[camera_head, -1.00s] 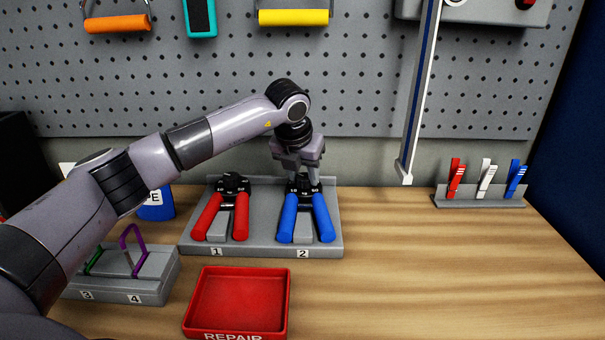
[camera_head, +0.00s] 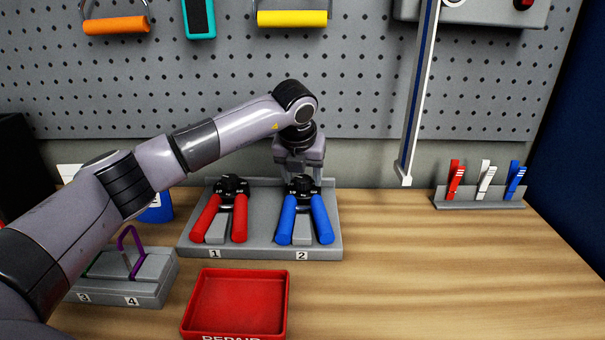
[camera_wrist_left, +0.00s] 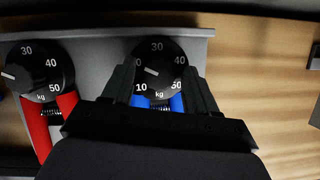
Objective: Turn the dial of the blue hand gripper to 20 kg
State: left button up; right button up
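The blue hand gripper (camera_head: 287,222) stands in the grey holder (camera_head: 320,253) above label 2. Its black dial (camera_wrist_left: 160,60) shows 10, 30, 40 and 50 in the left wrist view. The dial's white pointer aims left and slightly up, between 10 and 30; the 20 mark is not readable. My left gripper (camera_head: 303,174) is at the dial, and its fingers lie on either side of it in the wrist view (camera_wrist_left: 160,76). I cannot tell whether they press on it. My right gripper is not in view.
The red hand gripper (camera_head: 240,220) stands to the left above label 1. A red tray (camera_head: 285,305) lies in front. A grey holder (camera_head: 165,275) is at lower left, and a rack of clips (camera_head: 480,204) at right. The table is clear at front right.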

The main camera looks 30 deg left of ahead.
pick_arm(q)
jog(key=shift+r, duration=0.1)
jog(key=shift+b+v, duration=0.4)
jog(key=shift+v, duration=3.1)
